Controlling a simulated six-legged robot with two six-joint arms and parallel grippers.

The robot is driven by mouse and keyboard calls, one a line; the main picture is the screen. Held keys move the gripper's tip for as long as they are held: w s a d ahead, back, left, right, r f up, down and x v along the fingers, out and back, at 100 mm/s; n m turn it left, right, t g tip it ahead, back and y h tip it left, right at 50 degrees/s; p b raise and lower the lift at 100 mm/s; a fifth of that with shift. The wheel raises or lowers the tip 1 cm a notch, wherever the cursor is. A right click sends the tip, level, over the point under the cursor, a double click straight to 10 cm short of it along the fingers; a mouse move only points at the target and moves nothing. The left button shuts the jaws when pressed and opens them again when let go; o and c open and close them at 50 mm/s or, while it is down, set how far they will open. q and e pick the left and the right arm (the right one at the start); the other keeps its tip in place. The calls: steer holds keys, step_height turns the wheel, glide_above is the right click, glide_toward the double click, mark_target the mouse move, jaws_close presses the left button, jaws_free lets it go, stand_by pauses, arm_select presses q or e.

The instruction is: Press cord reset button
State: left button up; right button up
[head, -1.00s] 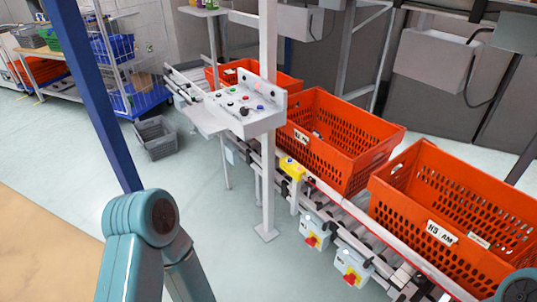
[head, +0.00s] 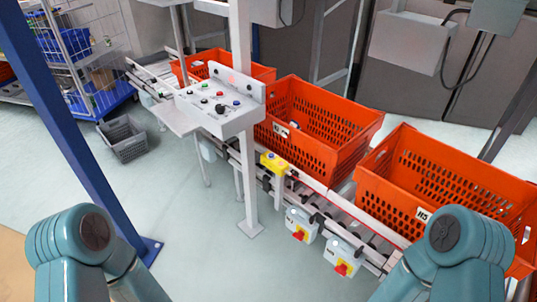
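A light grey control panel (head: 209,108) with several small coloured buttons and a black knob stands on a white post, left of centre in the head view. Which button is the cord reset button cannot be read from the labels. Teal links of my two arms show at the bottom left and bottom right. Both grippers are out of view, and neither arm is seen touching a button.
Orange totes (head: 345,153) sit in a row on the conveyor (head: 370,232). Grey switch boxes (head: 301,224) with red and yellow knobs hang on its near side. A blue post (head: 75,140) stands at left. A grey crate (head: 125,139) lies on the floor. Floor before the conveyor is clear.

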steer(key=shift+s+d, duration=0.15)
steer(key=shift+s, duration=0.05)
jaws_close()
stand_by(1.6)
